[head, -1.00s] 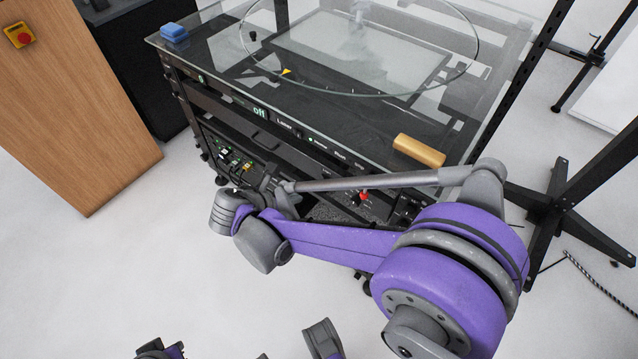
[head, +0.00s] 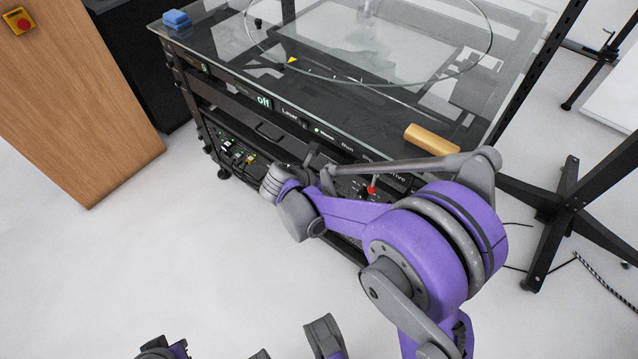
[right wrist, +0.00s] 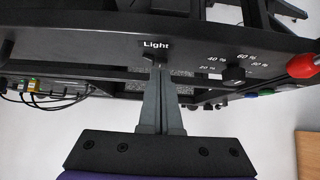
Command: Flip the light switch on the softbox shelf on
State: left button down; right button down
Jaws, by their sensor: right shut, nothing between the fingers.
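The softbox shelf's dark panel (right wrist: 100,48) carries a white "Light" label in the right wrist view. A small dark switch (right wrist: 156,58) sits just under that label, partly covered by my fingertips. My right gripper (right wrist: 160,70) is shut and empty, its grey fingertips right at the switch. I cannot tell whether they touch it, or which way the switch stands. In the head view my purple right arm reaches to the front of the turntable rack (head: 240,112), and its wrist hides the switch. My left gripper does not show clearly; only purple and grey parts appear at the bottom edge.
A red knob (right wrist: 302,66) and a dial with percent marks (right wrist: 233,73) sit right of the switch. A wooden cabinet (head: 75,100) stands left; the floor in front is clear.

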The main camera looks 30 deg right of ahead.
dwell(0.3)
jog(key=shift+d+n, duration=0.3)
jog(key=shift+n, duration=0.2)
jog(key=shift+w, duration=0.15)
jog(key=shift+w+a, duration=0.4)
jog(key=shift+w, duration=0.15)
